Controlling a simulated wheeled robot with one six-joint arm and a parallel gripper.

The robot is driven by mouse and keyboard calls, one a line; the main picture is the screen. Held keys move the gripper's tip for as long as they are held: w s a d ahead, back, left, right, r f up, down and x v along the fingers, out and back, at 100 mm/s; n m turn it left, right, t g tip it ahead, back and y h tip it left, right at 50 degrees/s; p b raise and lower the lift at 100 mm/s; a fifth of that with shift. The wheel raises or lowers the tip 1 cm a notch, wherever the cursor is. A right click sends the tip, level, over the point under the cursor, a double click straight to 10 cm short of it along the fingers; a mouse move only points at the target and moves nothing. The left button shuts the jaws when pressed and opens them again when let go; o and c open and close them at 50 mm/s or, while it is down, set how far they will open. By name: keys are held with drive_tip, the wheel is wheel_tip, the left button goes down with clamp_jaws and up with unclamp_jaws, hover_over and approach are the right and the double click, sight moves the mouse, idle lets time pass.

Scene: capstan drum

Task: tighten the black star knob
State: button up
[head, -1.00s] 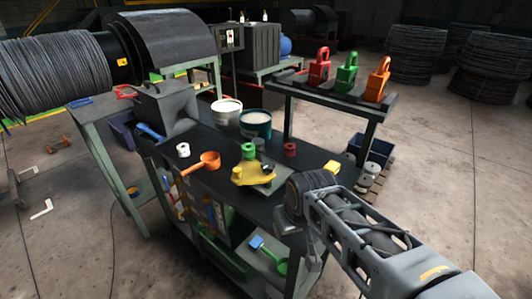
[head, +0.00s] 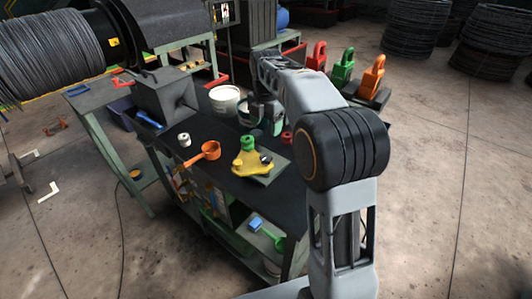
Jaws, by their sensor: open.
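The black star knob (head: 266,160) is a small dark shape on the right side of a yellow bracket (head: 247,166). The bracket sits on a grey plate (head: 272,172) on the dark bench top.
A green spool (head: 248,143) stands just behind the bracket and a red one (head: 287,138) to its right. A white bucket (head: 224,99) stands behind. The bench front is clear.

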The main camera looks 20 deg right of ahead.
sight(266, 157)
wheel_tip(266, 157, down, 13)
drive_tip(key=shift+f+p, duration=0.1)
drive_tip(key=shift+p, duration=0.55)
drive_tip(key=c, duration=0.9)
